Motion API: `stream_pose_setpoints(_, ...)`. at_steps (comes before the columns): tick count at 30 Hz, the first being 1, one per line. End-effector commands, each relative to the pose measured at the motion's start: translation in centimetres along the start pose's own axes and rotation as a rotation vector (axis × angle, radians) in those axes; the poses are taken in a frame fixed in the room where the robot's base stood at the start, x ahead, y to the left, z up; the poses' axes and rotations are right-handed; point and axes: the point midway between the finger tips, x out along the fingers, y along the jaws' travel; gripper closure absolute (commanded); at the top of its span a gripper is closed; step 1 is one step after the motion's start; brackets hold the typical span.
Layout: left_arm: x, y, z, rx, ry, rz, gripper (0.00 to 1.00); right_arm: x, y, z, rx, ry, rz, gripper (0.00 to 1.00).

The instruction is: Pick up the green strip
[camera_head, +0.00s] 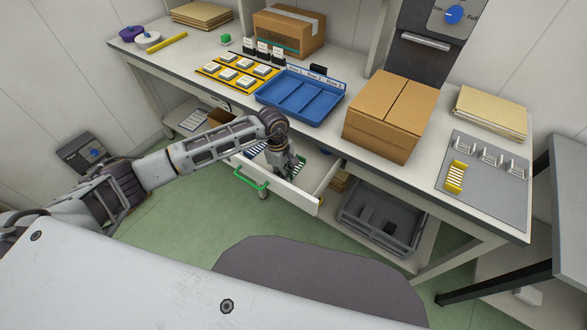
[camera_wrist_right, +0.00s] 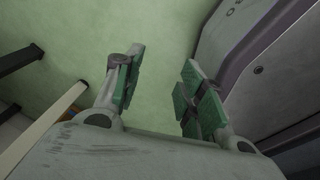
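An open white drawer (camera_head: 305,203) with a green handle (camera_head: 250,180) sticks out under the table. Blue-and-white striped strips (camera_head: 257,150) lie inside it. My left gripper (camera_head: 287,172) points down into the drawer, and its fingers are too small and dark to tell open from shut. A small green patch (camera_head: 301,160) shows beside the gripper; I cannot tell whether it is the green strip or a finger pad. My right gripper (camera_wrist_right: 157,88) is open and empty in the right wrist view, with its green pads apart above the green floor.
A blue tray (camera_head: 300,97) with compartments sits on the table above the drawer. A cardboard box (camera_head: 390,115) stands to its right. A grey board (camera_head: 500,197) holds white clips and a yellow strip (camera_head: 455,177). A grey crate (camera_head: 378,226) is on the lower shelf.

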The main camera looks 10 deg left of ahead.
Motion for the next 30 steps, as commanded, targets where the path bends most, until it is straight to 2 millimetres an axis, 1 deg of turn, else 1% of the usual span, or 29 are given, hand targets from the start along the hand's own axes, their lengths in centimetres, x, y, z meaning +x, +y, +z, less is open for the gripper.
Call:
stream_pose_setpoints(6, 0.0, 0.0, 0.0, 0.000, 0.000, 0.000, 0.88, 0.0, -0.7, -1.7, 0.005, 0.020, -0.007, 0.60)
stream_pose_setpoints(10, 0.0, 0.0, 0.0, 0.000, 0.000, 0.000, 0.88, 0.0, -1.1, -2.4, 0.008, 0.027, -0.012, 0.60)
stream_pose_setpoints(11, 0.0, 0.0, 0.0, 0.000, 0.000, 0.000, 0.91, 0.0, -1.2, -2.4, 0.008, 0.028, -0.013, 0.60)
stream_pose_setpoints(13, 0.0, 0.0, 0.0, 0.000, 0.000, 0.000, 1.00, 0.0, -1.3, -2.3, 0.009, 0.027, -0.014, 0.60)
stream_pose_setpoints(20, 0.0, 0.0, 0.0, -0.001, 0.000, 0.000, 1.00, 0.0, -1.1, -1.4, 0.007, 0.017, -0.012, 0.60)
stream_pose_setpoints(26, -0.1, 0.0, 0.0, -0.001, 0.000, 0.000, 1.00, 0.0, -0.2, -0.8, 0.002, 0.009, -0.002, 0.60)
stream_pose_setpoints(30, -0.8, 0.0, 0.0, -0.001, 0.001, 0.001, 1.00, 0.0, 0.3, -0.7, -0.001, 0.008, 0.003, 0.60)
